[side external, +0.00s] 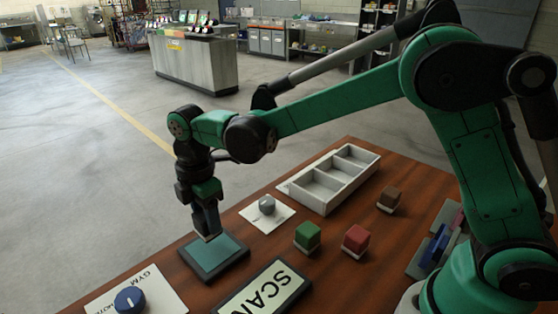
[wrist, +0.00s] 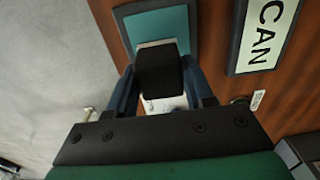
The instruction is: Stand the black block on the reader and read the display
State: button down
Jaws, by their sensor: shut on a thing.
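My gripper (side external: 207,222) points down over the reader (side external: 230,262), a dark-framed teal pad near the table's far-left edge. In the wrist view my gripper (wrist: 158,88) is shut on the black block (wrist: 157,72), with a finger on each side. The block has a pale edge and lies in front of the lower part of the reader (wrist: 160,22). Whether it touches the pad I cannot tell. The display (side external: 262,290) reads "SCAN" in dark letters on a pale panel; it also shows partly in the wrist view (wrist: 265,35).
A grey knob (side external: 267,204) and a blue knob (side external: 130,299) sit on white cards flanking the reader.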

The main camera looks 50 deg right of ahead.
jog(key=shift+f, duration=1.8)
jog(key=shift+f, duration=0.2)
jog(key=shift+c, duration=1.7)
grip_release()
